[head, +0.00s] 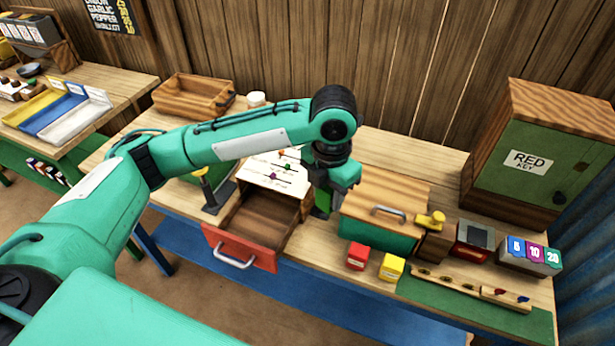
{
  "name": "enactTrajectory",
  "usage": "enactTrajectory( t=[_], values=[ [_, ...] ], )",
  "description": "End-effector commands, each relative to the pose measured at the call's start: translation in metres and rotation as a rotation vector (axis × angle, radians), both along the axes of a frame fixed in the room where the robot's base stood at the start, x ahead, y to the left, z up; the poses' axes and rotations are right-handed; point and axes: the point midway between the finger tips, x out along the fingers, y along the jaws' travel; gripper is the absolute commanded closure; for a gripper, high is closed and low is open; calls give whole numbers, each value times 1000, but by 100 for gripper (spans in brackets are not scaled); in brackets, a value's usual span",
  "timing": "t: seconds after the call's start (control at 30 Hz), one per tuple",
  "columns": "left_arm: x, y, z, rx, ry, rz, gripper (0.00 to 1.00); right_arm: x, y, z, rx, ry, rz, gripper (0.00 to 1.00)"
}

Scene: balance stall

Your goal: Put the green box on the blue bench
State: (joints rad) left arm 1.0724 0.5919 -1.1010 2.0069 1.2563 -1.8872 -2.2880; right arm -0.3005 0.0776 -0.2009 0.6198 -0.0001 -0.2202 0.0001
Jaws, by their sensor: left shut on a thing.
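My left gripper (333,178) reaches over the wooden table and points down between the open drawer and the lidded green chest. It is shut on a small green box (321,205), partly hidden by the gripper; whether the box touches the table is hard to tell. A long blue surface, seemingly the blue bench (290,304), runs low along the table's front, below the tabletop. My left arm covers part of the scene at left. My right gripper is not in view.
A red-fronted drawer (240,248) stands open at the table's front. Red (358,257) and yellow (391,267) boxes sit right of the gripper, before the lidded green chest (372,234). A green cabinet (540,158) stands at back right. The blue surface's visible part looks clear.

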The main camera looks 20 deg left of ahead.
Motion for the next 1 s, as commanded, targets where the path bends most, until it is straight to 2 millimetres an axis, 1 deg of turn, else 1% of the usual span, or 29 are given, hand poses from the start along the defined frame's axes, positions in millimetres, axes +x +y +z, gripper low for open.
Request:
enactTrajectory(
  t=[0.07,0.17,0.5,0.6,0.7,0.87,1.0],
  values=[
    [-1,0,-7,0,4,-15,88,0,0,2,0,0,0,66],
    [-1,0,-27,2,8,-18,88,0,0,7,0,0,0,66],
    [-2,0,-117,2,7,-15,88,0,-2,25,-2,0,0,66],
    [-1,0,-137,1,5,-16,88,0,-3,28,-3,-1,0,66],
    [-1,0,-150,0,2,-16,88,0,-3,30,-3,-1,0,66],
    [-1,0,-160,0,2,-16,88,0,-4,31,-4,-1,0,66],
    [-1,0,-178,2,4,-15,88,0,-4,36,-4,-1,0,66]
  ],
)
